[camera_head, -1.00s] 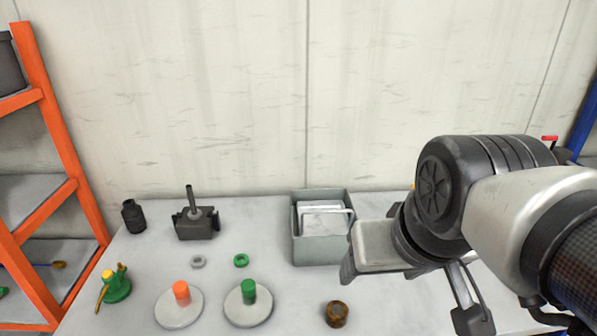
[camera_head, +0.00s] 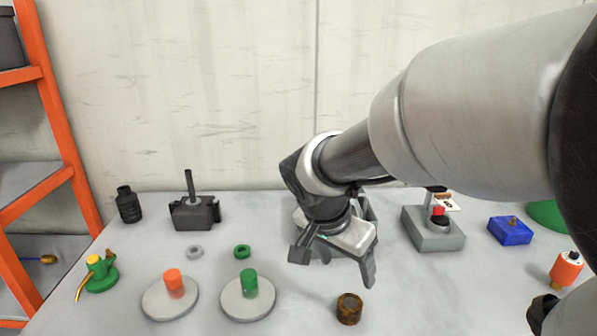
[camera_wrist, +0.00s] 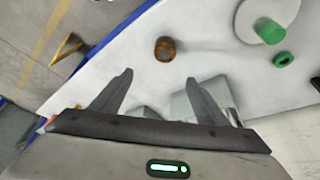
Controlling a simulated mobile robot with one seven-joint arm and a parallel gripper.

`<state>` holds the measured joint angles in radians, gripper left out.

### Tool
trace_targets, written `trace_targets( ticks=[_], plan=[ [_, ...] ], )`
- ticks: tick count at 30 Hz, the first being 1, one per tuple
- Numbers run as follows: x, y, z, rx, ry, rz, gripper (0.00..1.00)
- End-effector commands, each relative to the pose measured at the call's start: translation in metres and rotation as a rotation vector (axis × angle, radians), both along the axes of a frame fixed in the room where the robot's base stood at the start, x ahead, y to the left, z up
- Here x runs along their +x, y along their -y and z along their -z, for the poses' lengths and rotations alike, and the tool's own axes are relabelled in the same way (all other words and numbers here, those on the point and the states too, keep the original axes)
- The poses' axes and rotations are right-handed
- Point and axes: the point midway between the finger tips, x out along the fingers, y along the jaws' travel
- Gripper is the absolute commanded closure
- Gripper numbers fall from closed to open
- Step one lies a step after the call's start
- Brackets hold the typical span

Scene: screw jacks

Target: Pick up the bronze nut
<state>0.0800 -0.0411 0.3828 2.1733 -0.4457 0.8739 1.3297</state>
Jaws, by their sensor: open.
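The bronze nut (camera_head: 349,308) is a rusty brown ring-like piece on the grey table near the front edge. In the wrist view the nut (camera_wrist: 165,49) lies beyond my fingertips, with clear space between. My gripper (camera_head: 333,268) hangs above the table, behind the nut and slightly to its left. Its two fingers are spread apart with nothing between them; they also show in the wrist view (camera_wrist: 160,82).
A grey bin (camera_head: 372,212) is mostly hidden behind my gripper. Left of the nut are a green-post disc (camera_head: 235,307), an orange-post disc (camera_head: 158,305), a green ring (camera_head: 242,251) and a grey ring (camera_head: 195,252). The table around the nut is clear.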

Motion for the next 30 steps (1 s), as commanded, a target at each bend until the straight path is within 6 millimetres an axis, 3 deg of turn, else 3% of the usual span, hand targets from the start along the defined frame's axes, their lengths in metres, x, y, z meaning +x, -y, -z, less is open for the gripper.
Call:
trace_targets(
  ticks=[1,5,18,30],
  plan=[
    [0.002,-0.009,0.011,0.007,0.003,0.008,0.32],
    [0.006,-0.013,0.023,0.013,0.008,0.023,0.32],
    [0.029,0.012,0.107,0.015,0.005,0.022,0.32],
    [0.037,0.024,0.143,0.015,0.006,0.023,0.32]
  ],
)
